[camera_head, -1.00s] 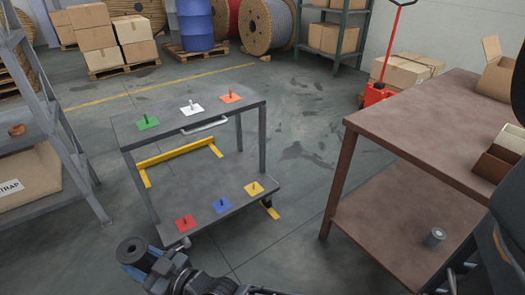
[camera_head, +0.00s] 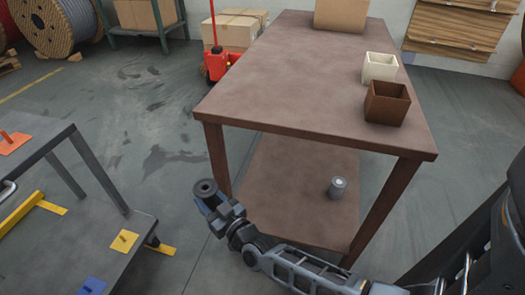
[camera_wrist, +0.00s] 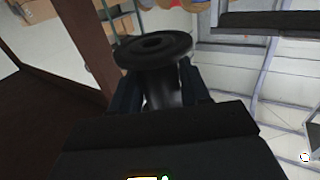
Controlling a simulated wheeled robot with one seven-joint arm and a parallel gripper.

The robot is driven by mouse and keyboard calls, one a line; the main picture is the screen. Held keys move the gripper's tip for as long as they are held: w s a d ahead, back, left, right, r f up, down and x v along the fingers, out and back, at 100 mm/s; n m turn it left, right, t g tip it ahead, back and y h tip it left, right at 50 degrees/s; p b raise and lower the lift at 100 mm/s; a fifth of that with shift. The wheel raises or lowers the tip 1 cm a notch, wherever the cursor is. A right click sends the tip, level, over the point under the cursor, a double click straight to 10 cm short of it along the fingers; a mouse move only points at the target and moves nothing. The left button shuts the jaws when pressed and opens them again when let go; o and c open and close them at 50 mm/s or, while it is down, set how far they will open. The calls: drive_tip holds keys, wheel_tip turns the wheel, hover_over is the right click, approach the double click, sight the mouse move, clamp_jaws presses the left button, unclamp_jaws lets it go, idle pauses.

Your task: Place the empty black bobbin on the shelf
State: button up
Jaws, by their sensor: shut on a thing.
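The black bobbin (camera_head: 206,187) is in my gripper (camera_head: 212,200), in front of the left front leg of the brown table. In the wrist view the bobbin (camera_wrist: 153,48) stands between the two fingers (camera_wrist: 155,92), its round flange with a centre hole facing the camera. The gripper is shut on it. The brown table has a lower shelf (camera_head: 290,190), to the right of the gripper. A grey bobbin (camera_head: 338,187) stands upright on that shelf, towards its right side.
The brown table top (camera_head: 300,75) holds a brown bin (camera_head: 387,103), a cream bin (camera_head: 379,67) and a cardboard box (camera_head: 341,14). A grey cart (camera_head: 35,145) with coloured peg plates stands at left. Bare floor lies between cart and table. The left part of the lower shelf is clear.

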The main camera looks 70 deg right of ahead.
drive_tip(key=s+d+f+m+g+h+b, duration=0.35)
drive_tip(key=s+d+f+b, duration=0.2)
drive_tip(key=s+f, duration=0.3)
drive_tip(key=s+d+f+m+g+h+b, duration=0.35)
drive_tip(key=s+f+b, duration=0.25)
drive_tip(key=s+f, duration=0.25)
drive_tip(key=s+d+f+m+g+h+b, duration=0.2)
drive_tip(key=s+d+f+g+b, duration=0.25)
drive_tip(key=s+f, duration=0.4)
drive_tip(key=shift+t, duration=0.45)
drive_tip(key=w+d+f+b, duration=0.1)
drive_tip(key=d, duration=0.2)
drive_tip(key=w+d+f+b, duration=0.1)
drive_tip(key=d+f+b, duration=0.1)
drive_tip(key=d, duration=0.1)
drive_tip(key=w+d+f+b, duration=0.2)
drive_tip(key=d, duration=0.1)
drive_tip(key=shift+d+f, duration=0.15)
drive_tip(key=shift+d, duration=0.1)
drive_tip(key=d+f+b, duration=0.1)
drive_tip(key=w+d+f+b, duration=0.1)
drive_tip(key=d+b, duration=0.1)
drive_tip(key=shift+d+f, duration=0.3)
drive_tip(key=shift+f, duration=0.1)
drive_tip(key=shift+r, duration=0.1)
drive_tip(key=o, duration=1.2)
drive_tip(key=shift+c, duration=0.2)
